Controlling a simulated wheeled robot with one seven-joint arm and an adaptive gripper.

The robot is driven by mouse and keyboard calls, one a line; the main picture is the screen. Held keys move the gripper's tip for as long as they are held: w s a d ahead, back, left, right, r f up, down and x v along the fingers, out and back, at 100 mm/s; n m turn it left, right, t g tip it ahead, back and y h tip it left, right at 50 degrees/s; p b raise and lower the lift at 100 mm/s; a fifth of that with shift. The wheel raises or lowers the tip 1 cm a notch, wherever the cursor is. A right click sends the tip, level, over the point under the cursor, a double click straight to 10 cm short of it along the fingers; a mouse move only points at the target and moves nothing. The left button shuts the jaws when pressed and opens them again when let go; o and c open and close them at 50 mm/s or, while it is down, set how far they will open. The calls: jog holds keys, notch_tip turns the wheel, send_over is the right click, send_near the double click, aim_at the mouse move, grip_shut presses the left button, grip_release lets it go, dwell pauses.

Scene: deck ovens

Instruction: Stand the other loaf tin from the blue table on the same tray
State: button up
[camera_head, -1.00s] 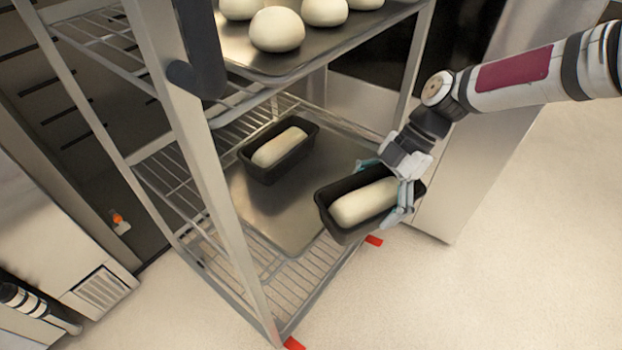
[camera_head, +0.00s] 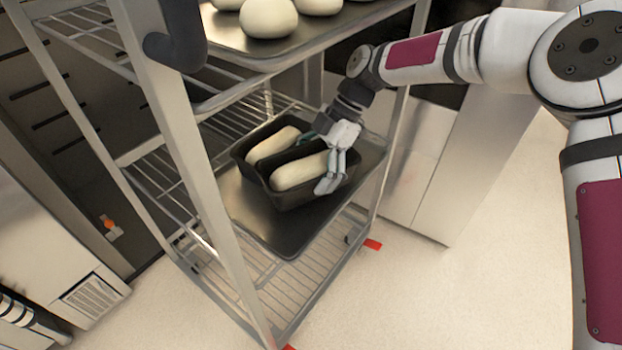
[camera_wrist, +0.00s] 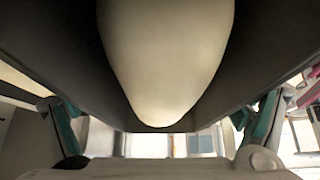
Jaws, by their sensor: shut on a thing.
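My gripper (camera_head: 330,160) is shut on a dark loaf tin (camera_head: 288,200) with a pale dough loaf (camera_head: 300,171) in it. The held tin is over the metal tray (camera_head: 262,229) on the rack's middle shelf, close beside the other dark loaf tin (camera_head: 240,152), which stands on the tray with its own dough. Whether the held tin touches the tray or the other tin, I cannot tell. In the wrist view the held tin (camera_wrist: 50,60) fills the top, its dough in the middle, a finger on each side. The blue table is not in view.
Rack posts (camera_head: 190,140) stand at the left front and right. The tray's front part is bare. A steel cabinet (camera_head: 425,170) stands behind at the right.

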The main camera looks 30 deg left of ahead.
aim_at(325, 156)
notch_tip(325, 156, down, 2)
jog(key=shift+f+b, duration=0.25)
jog(key=shift+b, duration=0.15)
jog(key=shift+f, duration=0.1)
jog(key=shift+c, duration=0.8)
jog(key=o, duration=1.4)
jog(key=shift+f, duration=0.1)
jog(key=shift+w+d, duration=0.1)
jog(key=p+v, duration=0.2)
jog(key=v, duration=0.5)
jog(key=shift+r, duration=0.3)
